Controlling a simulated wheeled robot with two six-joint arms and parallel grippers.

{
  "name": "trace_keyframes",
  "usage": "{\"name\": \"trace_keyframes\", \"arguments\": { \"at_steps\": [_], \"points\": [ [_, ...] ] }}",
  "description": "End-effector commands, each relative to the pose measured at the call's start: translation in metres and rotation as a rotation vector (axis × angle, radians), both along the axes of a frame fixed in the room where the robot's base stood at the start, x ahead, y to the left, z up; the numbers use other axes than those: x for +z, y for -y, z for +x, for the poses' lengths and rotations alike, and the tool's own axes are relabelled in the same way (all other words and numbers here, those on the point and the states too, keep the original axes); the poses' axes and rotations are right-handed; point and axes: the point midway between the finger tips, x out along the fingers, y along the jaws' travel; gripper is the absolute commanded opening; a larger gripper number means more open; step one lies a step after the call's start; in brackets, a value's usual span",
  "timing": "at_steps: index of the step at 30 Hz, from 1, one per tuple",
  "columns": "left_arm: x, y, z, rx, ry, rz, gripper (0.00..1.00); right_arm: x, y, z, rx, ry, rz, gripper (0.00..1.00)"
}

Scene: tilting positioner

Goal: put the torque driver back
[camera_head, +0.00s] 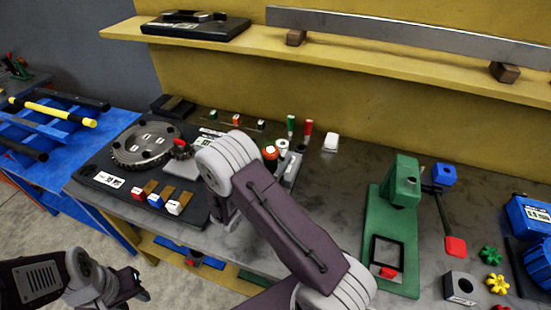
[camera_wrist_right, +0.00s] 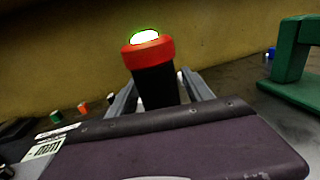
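The torque driver shows in the right wrist view as a black handle (camera_wrist_right: 155,88) with a red collar and a bright green-white top. In the head view my right forearm hides this gripper. A grey stand (camera_head: 292,168) is just right of the driver. My left gripper (camera_head: 138,286) is low at the left, off the bench, its opening unclear.
Green-handled (camera_head: 291,125) and red-handled (camera_head: 308,130) tools stand upright behind the driver. A black fixture with a gear plate (camera_head: 146,143) lies to the left, and a green frame (camera_head: 399,215) stands to the right. A yellow shelf (camera_head: 375,62) overhangs the back. Bare bench (camera_head: 345,180) lies between.

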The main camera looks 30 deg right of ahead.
Motion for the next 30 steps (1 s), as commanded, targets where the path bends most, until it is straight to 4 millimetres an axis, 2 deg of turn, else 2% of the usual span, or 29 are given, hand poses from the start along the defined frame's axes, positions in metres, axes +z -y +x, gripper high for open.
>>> {"name": "trace_keyframes", "arguments": {
  "at_steps": [3,5,15,21,27,29,30],
  "points": [
    [0.005,0.000,0.000,0.000,0.000,0.000,0.36,0.006,0.000,0.000,0.000,0.001,0.000,0.59],
    [0.000,0.000,0.000,0.000,0.000,0.000,0.36,0.002,-0.007,-0.003,0.003,0.001,0.000,0.59],
    [-0.012,0.000,0.000,0.000,0.000,0.000,0.36,0.001,-0.072,-0.038,0.007,0.002,0.001,0.59],
    [-0.015,0.000,0.000,0.000,0.000,0.000,0.36,0.002,-0.099,-0.055,0.003,0.000,0.000,0.59],
    [-0.015,0.000,0.000,0.000,0.000,0.000,0.36,0.003,-0.105,-0.059,-0.002,0.000,0.001,0.59],
    [-0.015,0.000,0.000,0.000,0.000,0.000,0.36,0.002,-0.097,-0.065,-0.039,-0.001,0.029,0.59],
    [-0.015,0.000,0.000,0.000,0.000,0.000,0.36,-0.001,-0.084,-0.076,-0.106,-0.005,0.082,0.59]
  ]
}}
